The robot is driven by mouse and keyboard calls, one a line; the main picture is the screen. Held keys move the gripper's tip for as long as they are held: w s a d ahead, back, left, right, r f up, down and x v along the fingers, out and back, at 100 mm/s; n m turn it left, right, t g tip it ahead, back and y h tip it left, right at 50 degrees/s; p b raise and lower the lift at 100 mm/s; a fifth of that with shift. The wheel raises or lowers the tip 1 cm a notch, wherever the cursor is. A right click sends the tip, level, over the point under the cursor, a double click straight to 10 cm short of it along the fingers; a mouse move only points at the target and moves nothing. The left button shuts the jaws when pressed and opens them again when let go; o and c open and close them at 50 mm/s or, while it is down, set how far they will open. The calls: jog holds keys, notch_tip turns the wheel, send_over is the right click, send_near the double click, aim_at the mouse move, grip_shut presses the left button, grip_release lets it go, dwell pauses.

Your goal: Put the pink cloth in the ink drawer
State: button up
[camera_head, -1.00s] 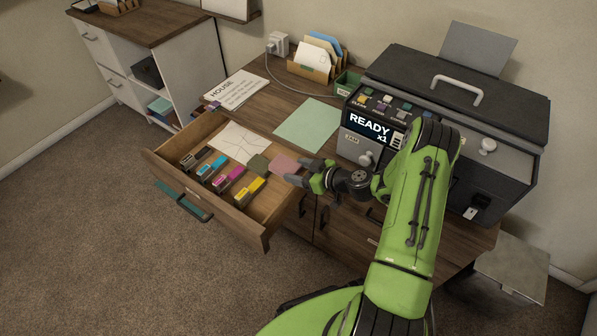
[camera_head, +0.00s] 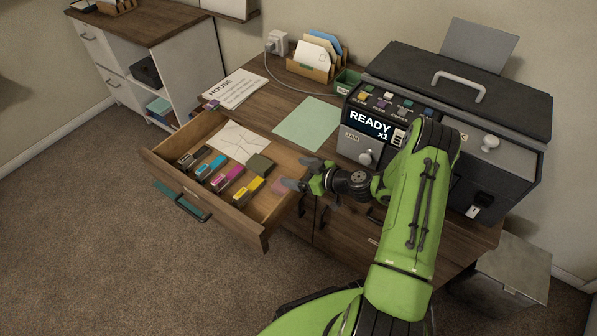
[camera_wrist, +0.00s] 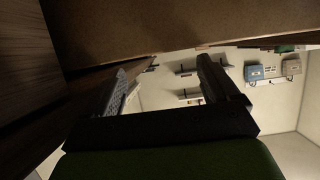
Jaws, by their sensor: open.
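The pink cloth (camera_head: 279,188) lies low in the right part of the open ink drawer (camera_head: 250,232), partly hidden by my gripper's finger. My gripper (camera_head: 298,172) is over the drawer's right side, just above the cloth, with its fingers apart. The wrist view also shows the two fingers (camera_wrist: 165,82) spread with nothing between them. The cloth cannot be made out in the wrist view.
The drawer also holds several ink cartridges (camera_head: 233,178), a dark olive square (camera_head: 260,164) and a creased white sheet (camera_head: 240,141). A printer (camera_head: 455,95) reading READY stands on the desk, with a pale green sheet (camera_head: 307,123) to its left.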

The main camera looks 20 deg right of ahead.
jog(key=shift+r+p, duration=0.35)
jog(key=shift+p, duration=0.05)
jog(key=shift+r+p, duration=0.6)
jog(key=shift+p, duration=0.15)
jog(key=f+p+v, duration=0.1)
jog(key=p+v, duration=0.1)
jog(key=v, duration=0.9)
jog(key=s+a+r+g+h, duration=0.2)
jog(key=s+a+r+g, duration=0.1)
jog(key=a+r, duration=0.3)
jog(key=s+a+r+g+h, duration=0.1)
jog(key=s+a+r+g, duration=0.3)
jog(key=r, duration=0.5)
jog(key=s+r+m+t+h, duration=0.1)
jog(key=s+r+m+h, duration=0.1)
jog(key=s+r, duration=0.3)
jog(key=s+r+m+h, duration=0.2)
jog(key=s+r+m, duration=0.3)
jog(key=s, duration=0.5)
jog(key=shift+s+a+r+t+h, duration=0.25)
jog(key=shift+s+a+t+h, duration=0.1)
jog(key=shift+t+h, duration=0.05)
